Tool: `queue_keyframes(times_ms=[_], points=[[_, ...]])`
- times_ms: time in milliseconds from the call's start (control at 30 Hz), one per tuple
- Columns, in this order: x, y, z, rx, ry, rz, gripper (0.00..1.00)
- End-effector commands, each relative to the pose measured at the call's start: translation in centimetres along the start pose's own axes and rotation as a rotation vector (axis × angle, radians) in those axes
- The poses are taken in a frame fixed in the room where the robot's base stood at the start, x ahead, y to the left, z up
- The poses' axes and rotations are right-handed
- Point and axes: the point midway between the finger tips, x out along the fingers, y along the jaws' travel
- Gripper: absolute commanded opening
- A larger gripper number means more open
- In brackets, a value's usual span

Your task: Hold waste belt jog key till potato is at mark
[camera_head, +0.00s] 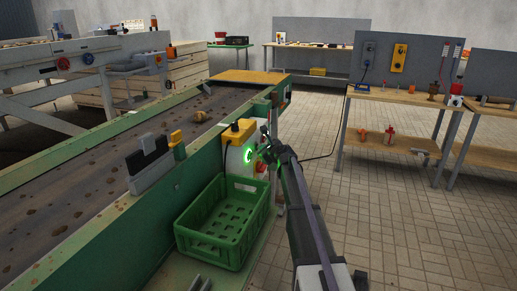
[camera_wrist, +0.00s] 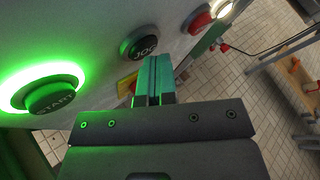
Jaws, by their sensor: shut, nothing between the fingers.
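The waste belt (camera_head: 95,165) runs diagonally across the left, brown and specked with dirt. A yellow marker-like piece (camera_head: 176,138) stands on the belt's near edge. The dark JOG key (camera_wrist: 140,45) is on the control panel, between the green-lit START button (camera_wrist: 50,98) and a red button (camera_wrist: 203,20). My gripper (camera_head: 268,143) is at the panel. In the wrist view my gripper (camera_wrist: 154,66) is shut and empty, its fingertips just right of and below JOG; contact cannot be told.
A green crate (camera_head: 228,215) stands below the panel, left of my arm. A yellow-topped control box (camera_head: 238,135) sits on the belt frame. Workbenches (camera_head: 400,97) stand at the back right. The tiled floor between is clear apart from a cable.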

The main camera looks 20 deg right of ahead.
Motion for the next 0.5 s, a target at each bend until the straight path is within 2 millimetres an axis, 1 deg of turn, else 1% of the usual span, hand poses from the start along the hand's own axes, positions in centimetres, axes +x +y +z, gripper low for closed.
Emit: queue_keyframes(times_ms=[333, 500], points=[[0.00, 0.02, 0.01, 0.000, 0.000, 0.001, 0.00], [-0.44, -0.27, -0.30, -0.001, 0.000, 0.000, 0.00]])
